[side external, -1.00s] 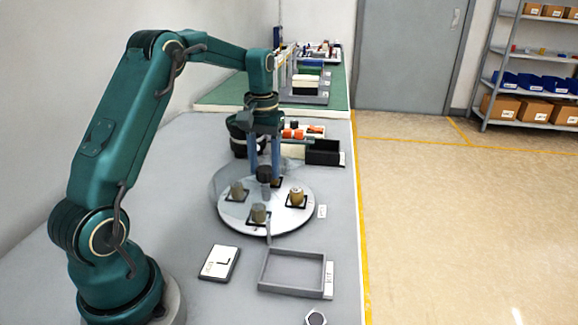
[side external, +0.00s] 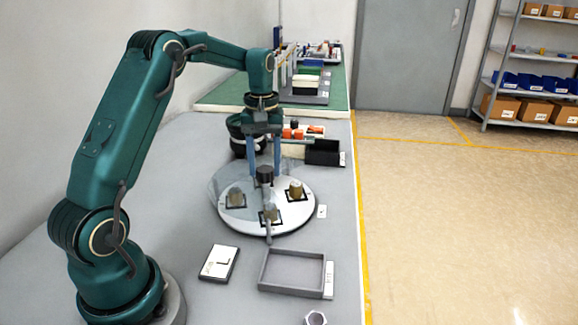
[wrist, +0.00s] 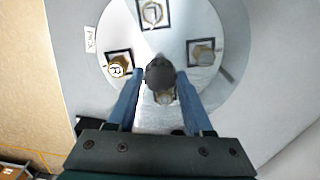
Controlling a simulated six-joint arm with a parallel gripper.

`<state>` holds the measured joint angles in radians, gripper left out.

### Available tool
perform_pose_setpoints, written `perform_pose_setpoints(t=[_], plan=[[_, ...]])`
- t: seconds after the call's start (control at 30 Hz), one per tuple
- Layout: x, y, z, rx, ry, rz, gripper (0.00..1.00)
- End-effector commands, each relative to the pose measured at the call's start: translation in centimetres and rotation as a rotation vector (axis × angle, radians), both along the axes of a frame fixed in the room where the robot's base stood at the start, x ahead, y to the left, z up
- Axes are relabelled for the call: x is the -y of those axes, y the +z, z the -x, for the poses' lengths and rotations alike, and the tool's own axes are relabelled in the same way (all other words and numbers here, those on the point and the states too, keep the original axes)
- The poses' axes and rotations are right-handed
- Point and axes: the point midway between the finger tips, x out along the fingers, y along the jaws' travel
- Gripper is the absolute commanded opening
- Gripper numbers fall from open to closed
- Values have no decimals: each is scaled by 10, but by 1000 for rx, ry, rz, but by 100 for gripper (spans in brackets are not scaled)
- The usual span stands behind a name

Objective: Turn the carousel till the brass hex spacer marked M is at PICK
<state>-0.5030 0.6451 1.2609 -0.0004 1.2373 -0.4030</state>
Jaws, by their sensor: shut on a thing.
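The round carousel (side external: 255,222) carries brass-coloured spacers on dark square pads. My gripper (side external: 264,175) points down over its middle, with its two blue fingers shut on the dark central knob (wrist: 160,72). One spacer (wrist: 118,66), with a letter that looks like R, sits nearest the PICK label (wrist: 89,39); it is at the right in the side view (side external: 296,190). Another (wrist: 151,13) is at the front in the side view (side external: 270,213), and one (wrist: 203,53) is at the left. A fourth (wrist: 164,98) is partly hidden behind the knob. I cannot read an M.
An empty grey tray (side external: 262,284) and a card marked L (side external: 219,264) lie in front of the carousel. A hex nut-like part (side external: 316,318) is at the bottom edge. A black bin (side external: 324,153) stands behind. A clear cover (side external: 222,176) shows at the carousel's left.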

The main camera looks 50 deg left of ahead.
Motion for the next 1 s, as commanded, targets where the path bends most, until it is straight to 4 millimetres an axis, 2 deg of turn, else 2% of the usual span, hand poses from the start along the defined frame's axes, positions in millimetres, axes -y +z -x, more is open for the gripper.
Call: perform_pose_setpoints(t=[1.0], plan=[[-2, 1, -1, 7, 508, -5, 0]])
